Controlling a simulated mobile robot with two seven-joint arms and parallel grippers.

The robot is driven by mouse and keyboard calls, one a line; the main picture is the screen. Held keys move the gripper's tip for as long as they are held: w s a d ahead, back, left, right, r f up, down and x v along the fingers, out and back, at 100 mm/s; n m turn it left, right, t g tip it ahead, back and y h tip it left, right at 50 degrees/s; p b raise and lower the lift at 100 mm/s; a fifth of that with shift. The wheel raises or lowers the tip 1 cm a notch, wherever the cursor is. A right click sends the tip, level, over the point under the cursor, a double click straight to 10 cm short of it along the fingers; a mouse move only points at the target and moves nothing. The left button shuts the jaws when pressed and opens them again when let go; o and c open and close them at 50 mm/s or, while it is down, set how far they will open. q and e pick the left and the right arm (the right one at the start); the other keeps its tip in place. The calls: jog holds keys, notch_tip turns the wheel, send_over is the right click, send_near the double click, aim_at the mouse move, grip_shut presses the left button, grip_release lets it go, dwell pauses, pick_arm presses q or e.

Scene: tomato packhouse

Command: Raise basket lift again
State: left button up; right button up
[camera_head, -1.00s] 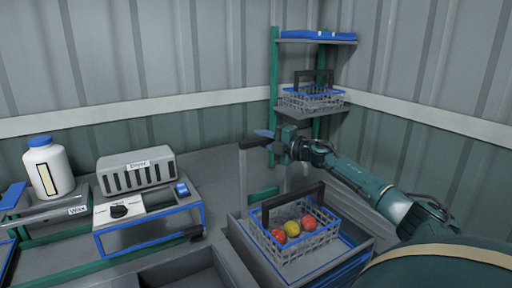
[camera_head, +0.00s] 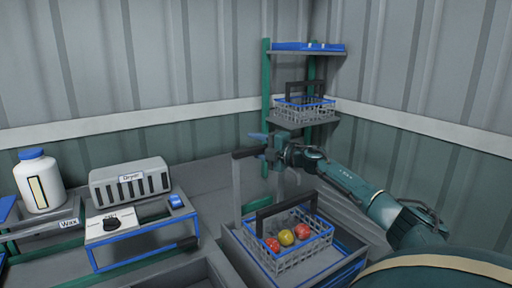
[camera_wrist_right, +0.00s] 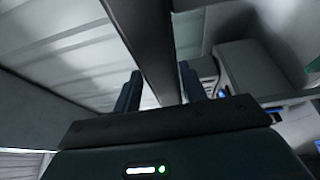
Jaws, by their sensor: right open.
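A wire basket (camera_head: 292,262) with a blue rim and black handle holds red and yellow tomatoes (camera_head: 287,237). It stands on a grey, blue-edged platform (camera_head: 345,281) at the lower middle of the head view. Behind it, a black bar (camera_head: 246,153) tops a grey upright. My right gripper (camera_head: 262,147) is at this bar, above and behind the basket. In the right wrist view a dark bar (camera_wrist_right: 146,45) runs between the spread fingers of my right gripper (camera_wrist_right: 160,88). I cannot tell whether they touch it. My left gripper is not in view.
A green-posted rack (camera_head: 266,105) in the corner holds an empty-looking basket (camera_head: 303,112) and blue trays (camera_head: 308,46). Corrugated walls are close behind.

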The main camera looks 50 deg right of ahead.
jog(key=shift+f, duration=0.2)
jog(key=shift+s+d+f+b, duration=0.1)
jog(key=shift+s+f+b, duration=0.15)
jog(key=shift+s, duration=0.25)
jog(key=s+d, duration=0.1)
jog(key=s, duration=1.1)
jog(key=shift+d+r, duration=0.35)
jog(key=shift+d, duration=0.05)
